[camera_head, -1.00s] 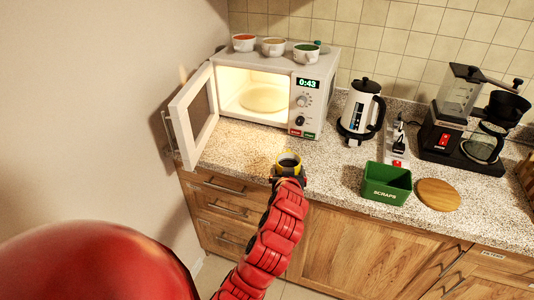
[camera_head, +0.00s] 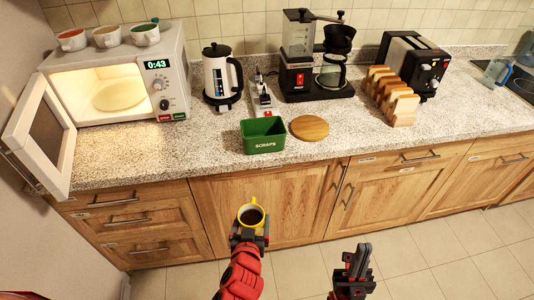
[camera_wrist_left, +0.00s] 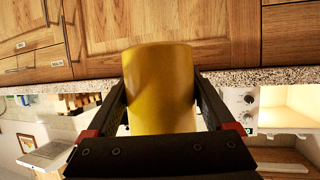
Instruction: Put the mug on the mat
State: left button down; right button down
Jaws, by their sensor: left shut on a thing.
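A yellow mug (camera_head: 251,215) with dark contents is held upright in my left gripper (camera_head: 250,234), in front of the wooden cabinet doors. In the left wrist view the mug (camera_wrist_left: 160,88) fills the space between the two fingers of my left gripper (camera_wrist_left: 163,110), which is shut on it. A round wooden mat (camera_head: 310,128) lies on the counter, beyond the mug and to its right, with nothing on it. My right gripper (camera_head: 356,260) is low in front of the cabinets, apart from everything; its jaw gap is unclear.
A green scraps bin (camera_head: 263,136) stands just left of the mat. A coffee maker (camera_head: 318,65), kettle (camera_head: 222,75) and power strip (camera_head: 262,98) stand behind. An open microwave (camera_head: 115,80) is at left; a toast rack (camera_head: 391,97) is at right. Counter front right is clear.

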aim_at(312, 122)
jog(key=i+j+z, duration=0.2)
jog(key=z, duration=0.2)
jog(key=i+j+z, duration=0.1)
jog(key=j+z, duration=0.15)
jog(key=z, duration=0.15)
jog(key=i+j+z, duration=0.1)
jog(key=j+z, duration=0.25)
jog(key=i+l, duration=0.05)
